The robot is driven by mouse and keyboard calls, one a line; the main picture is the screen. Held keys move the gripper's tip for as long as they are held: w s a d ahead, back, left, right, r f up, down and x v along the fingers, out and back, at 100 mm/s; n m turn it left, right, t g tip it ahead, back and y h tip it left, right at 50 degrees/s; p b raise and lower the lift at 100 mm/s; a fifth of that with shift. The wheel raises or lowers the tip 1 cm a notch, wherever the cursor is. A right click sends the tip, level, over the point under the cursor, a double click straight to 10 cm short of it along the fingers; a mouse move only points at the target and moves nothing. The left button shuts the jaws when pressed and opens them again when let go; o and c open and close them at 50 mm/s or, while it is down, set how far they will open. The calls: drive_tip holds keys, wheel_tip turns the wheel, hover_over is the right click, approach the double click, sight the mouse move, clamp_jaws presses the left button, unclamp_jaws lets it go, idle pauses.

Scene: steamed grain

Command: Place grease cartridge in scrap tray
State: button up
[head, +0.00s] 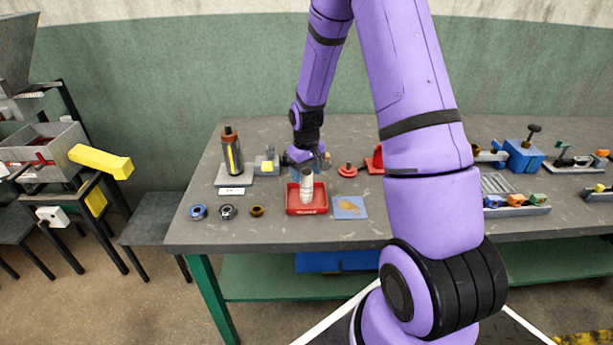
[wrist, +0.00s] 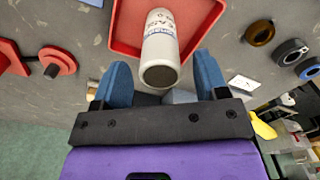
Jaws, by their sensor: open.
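The grease cartridge (head: 307,188) is a white cylinder with a grey end. It appears to stand upright in the red scrap tray (head: 293,208), which has lettering on its front edge. In the wrist view the cartridge (wrist: 160,38) shows its dark grey end towards me, with the red tray (wrist: 205,14) behind it. My gripper (head: 311,165) is just above the cartridge in the head view. In the wrist view its blue fingers are spread, one on each side of the cartridge's near end (wrist: 162,66), with gaps visible. The cartridge's base is hidden.
A blue pad (head: 350,208) lies right of the tray. Several rings, including a blue one (head: 198,212), lie to its left. A dark cylinder (head: 232,155) on a stand is at the back left. A red knobbed part (head: 347,170) is right of my gripper. Fixtures crowd the table's right side.

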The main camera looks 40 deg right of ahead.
wheel_tip(320, 180, up, 10)
drive_tip(key=s+a+r+t, duration=0.1)
drive_tip(key=s+a+r, duration=0.35)
drive_tip(key=r, duration=0.35)
drive_tip(key=s+a+r+t, duration=0.1)
drive_tip(key=s+a+r, duration=0.3)
drive_tip(key=r, duration=0.5)
drive_tip(key=s+a+r+t, duration=0.1)
drive_tip(key=s+a+r, duration=0.1)
drive_tip(key=s, duration=0.7)
drive_tip(key=s+a+r+t, duration=0.2)
drive_tip(key=s+a+r, duration=0.1)
drive_tip(key=s, duration=0.6)
drive_tip(key=shift+v, duration=0.95)
